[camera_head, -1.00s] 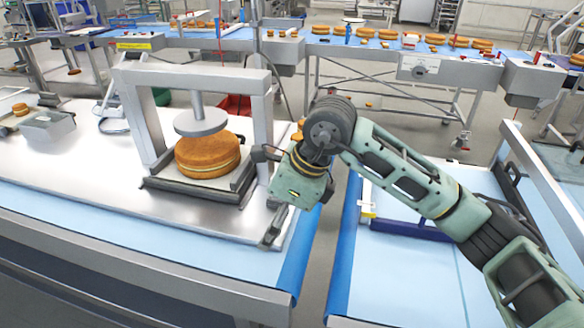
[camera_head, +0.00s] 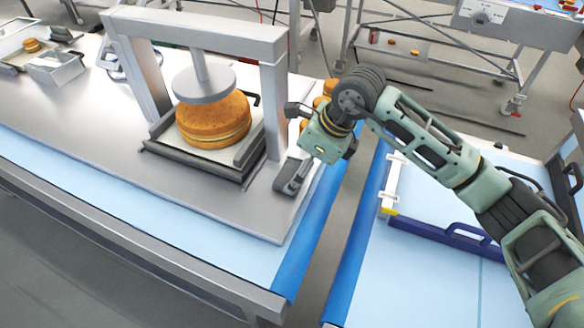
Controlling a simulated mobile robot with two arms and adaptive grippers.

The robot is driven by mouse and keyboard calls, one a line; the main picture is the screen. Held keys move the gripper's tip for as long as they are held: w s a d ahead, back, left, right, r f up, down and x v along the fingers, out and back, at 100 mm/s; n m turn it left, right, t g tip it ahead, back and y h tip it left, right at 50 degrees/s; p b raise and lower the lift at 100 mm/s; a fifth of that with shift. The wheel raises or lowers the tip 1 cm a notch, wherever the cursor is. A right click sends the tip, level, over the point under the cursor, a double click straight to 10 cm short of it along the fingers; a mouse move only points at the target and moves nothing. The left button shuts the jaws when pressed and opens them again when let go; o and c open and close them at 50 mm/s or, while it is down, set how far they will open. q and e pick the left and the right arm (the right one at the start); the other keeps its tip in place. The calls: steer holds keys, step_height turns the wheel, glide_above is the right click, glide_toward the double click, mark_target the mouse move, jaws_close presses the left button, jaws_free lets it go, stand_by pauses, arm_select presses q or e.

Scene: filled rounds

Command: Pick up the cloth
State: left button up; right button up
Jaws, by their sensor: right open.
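I cannot make out a cloth for certain in the head view. A small grey piece (camera_head: 293,176) lies at the right end of the steel table, and I cannot tell whether it is cloth or a metal part. My right gripper (camera_head: 296,123) is open above the table's right end, beside the press frame's right post. Its dark fingers point left, and nothing shows between them. The green wrist hides part of some round cakes behind it. My left gripper is not in view.
A press frame (camera_head: 200,30) stands on the steel table (camera_head: 90,120), its round plate over a filled cake (camera_head: 213,122). A metal tray (camera_head: 55,68) sits at the far left. A blue-edged table (camera_head: 420,275) with a dark blue handled bar (camera_head: 445,230) stands right, across a gap.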

steer(key=shift+x, duration=0.95)
steer(key=shift+w+f, duration=0.15)
steer(key=c, duration=1.2)
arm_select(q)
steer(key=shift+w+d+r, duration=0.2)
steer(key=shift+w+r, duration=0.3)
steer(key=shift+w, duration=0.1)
arm_select(e)
steer(key=shift+c, duration=0.3)
